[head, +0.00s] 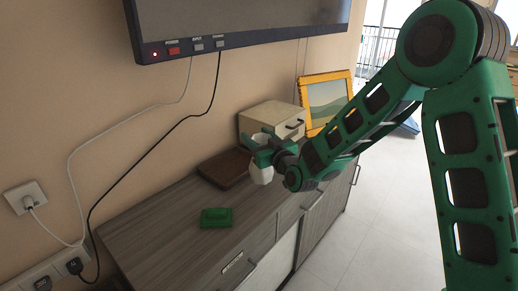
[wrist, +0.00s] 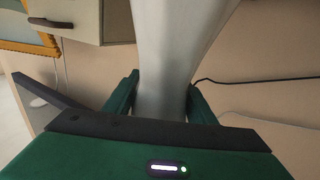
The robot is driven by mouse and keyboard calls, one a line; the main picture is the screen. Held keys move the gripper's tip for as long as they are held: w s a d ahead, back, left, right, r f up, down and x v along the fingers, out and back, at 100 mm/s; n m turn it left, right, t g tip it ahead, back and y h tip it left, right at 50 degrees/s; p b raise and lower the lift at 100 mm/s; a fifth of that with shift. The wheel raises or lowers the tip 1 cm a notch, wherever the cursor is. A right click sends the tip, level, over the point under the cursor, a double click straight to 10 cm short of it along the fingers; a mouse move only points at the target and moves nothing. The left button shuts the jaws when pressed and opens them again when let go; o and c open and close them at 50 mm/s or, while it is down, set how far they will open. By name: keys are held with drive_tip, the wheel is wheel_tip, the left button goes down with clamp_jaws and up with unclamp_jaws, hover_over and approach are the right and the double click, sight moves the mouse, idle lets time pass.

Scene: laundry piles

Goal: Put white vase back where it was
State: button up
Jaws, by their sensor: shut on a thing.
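The white vase (head: 261,174) is in my gripper (head: 262,153), held over the wooden cabinet's top near its front edge. In the wrist view the vase (wrist: 172,60) stands large between the two green fingers of my gripper (wrist: 161,100), which are shut on it. My gripper hides part of the vase in the head view. I cannot tell whether the vase's base touches anything.
A brown flat box (head: 224,168) lies on the cabinet (head: 165,222) left of the vase. A green object (head: 216,217) sits nearer the front. A small drawer box (head: 272,119) and a yellow-framed picture (head: 327,101) stand behind. A television (head: 240,20) hangs above. Cables run down the wall.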

drive_tip(key=shift+w+d+f, duration=0.25)
drive_tip(key=shift+w, duration=0.1)
drive_tip(key=shift+f, duration=2.05)
drive_tip(key=o, duration=1.7)
drive_tip(key=shift+o, duration=0.2)
